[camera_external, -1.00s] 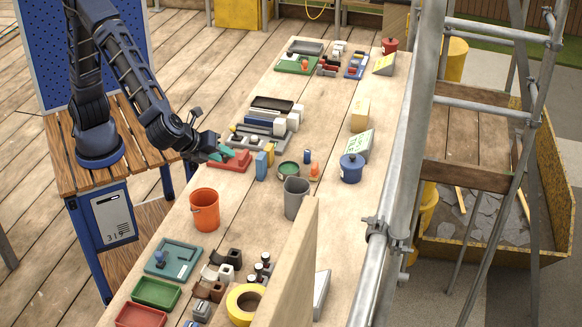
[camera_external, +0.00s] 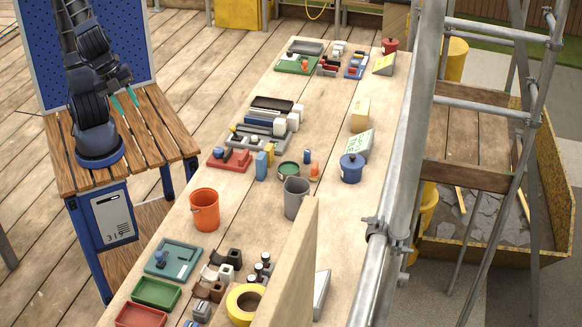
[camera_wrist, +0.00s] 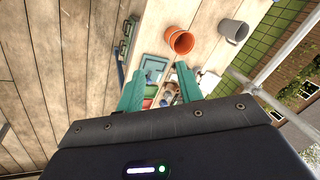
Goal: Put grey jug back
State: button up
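The grey jug (camera_external: 295,199) stands upright on the long wooden table, right of the orange bucket (camera_external: 204,210) and beside the top edge of a wooden board. It also shows in the wrist view (camera_wrist: 232,31) at the upper right, with its handle. My gripper (camera_external: 125,100) is held back over my slatted stand, clear of the table and well left of the jug. In the wrist view its two teal fingers (camera_wrist: 160,90) are apart with nothing held between them.
A green round pot (camera_external: 288,171), an orange cone (camera_external: 315,170) and a blue lidded pot (camera_external: 351,168) stand near the jug. A wooden board (camera_external: 291,265) rises in front. Scaffold poles (camera_external: 405,150) run along the right. Trays and small parts crowd the near end.

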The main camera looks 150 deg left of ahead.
jog(key=s+d+f+n+t+h, duration=0.1)
jog(key=s+d+n+t+h, duration=0.1)
jog(key=s+d, duration=0.7)
jog(key=s+h, duration=0.1)
jog(key=s, duration=0.2)
jog(key=shift+s, duration=0.3)
